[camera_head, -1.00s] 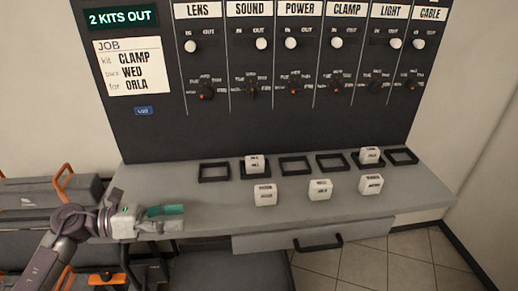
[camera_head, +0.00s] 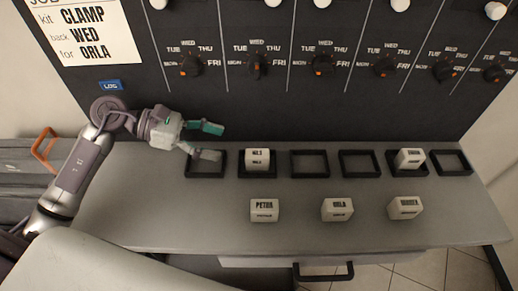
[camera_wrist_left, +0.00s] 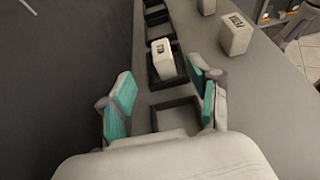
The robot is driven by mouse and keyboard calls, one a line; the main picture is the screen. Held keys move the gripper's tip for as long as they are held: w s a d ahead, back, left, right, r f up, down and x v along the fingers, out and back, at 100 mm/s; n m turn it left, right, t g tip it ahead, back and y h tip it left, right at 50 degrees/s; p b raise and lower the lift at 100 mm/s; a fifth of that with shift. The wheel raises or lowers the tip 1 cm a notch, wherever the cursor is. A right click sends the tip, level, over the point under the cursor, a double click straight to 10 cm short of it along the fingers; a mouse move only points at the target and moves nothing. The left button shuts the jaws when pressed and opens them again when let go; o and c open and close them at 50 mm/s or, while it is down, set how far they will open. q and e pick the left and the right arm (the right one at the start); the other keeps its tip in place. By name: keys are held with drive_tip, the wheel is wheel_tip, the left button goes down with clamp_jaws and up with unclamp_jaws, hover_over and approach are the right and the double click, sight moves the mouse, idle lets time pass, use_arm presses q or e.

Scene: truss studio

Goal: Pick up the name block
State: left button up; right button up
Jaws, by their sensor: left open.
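Three white name blocks stand in a row on the grey shelf: PETRA (camera_head: 264,210), ORLA (camera_head: 337,209) and one with a less clear name (camera_head: 405,207). Two more blocks sit in black frames, one in the second frame (camera_head: 257,160) and one in the fifth (camera_head: 410,158). My left gripper (camera_head: 214,142) is open and empty above the first frame, left of all the blocks. In the left wrist view its teal-padded fingers (camera_wrist_left: 163,103) spread over the empty frame, with a framed block (camera_wrist_left: 163,60) beyond and PETRA (camera_wrist_left: 236,35) further right. My right gripper is not in view.
The black panel with several dials rises behind the shelf; its job card (camera_head: 88,32) reads CLAMP, WED, ORLA. Empty frames (camera_head: 310,176) line the shelf's back. The front left of the shelf is clear. A drawer handle (camera_head: 323,274) projects below the front edge.

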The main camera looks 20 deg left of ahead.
sight(251, 153)
use_arm(q)
drive_tip(key=p+x, duration=0.1)
drive_tip(key=x, duration=0.3)
drive_tip(key=shift+d+r, duration=0.1)
drive_tip(key=shift+d, duration=0.2)
drive_tip(key=shift+w+d, duration=0.15)
drive_tip(key=shift+d, duration=0.05)
drive_tip(key=shift+w+d+f+p, duration=0.15)
drive_tip(key=shift+d+f+p, duration=0.35)
drive_tip(key=shift+p, duration=0.4)
drive_tip(key=p+x, duration=0.1)
drive_tip(key=x, duration=0.2)
drive_tip(key=shift+d+f+p, duration=0.15)
drive_tip(key=shift+d+p, duration=0.1)
drive_tip(key=shift+p, duration=0.15)
drive_tip(key=shift+w+d+f, duration=0.1)
drive_tip(key=shift+d+f, duration=0.05)
drive_tip(key=shift+d, duration=0.05)
drive_tip(key=shift+f, duration=0.1)
drive_tip(key=shift+a, duration=0.1)
clamp_jaws()
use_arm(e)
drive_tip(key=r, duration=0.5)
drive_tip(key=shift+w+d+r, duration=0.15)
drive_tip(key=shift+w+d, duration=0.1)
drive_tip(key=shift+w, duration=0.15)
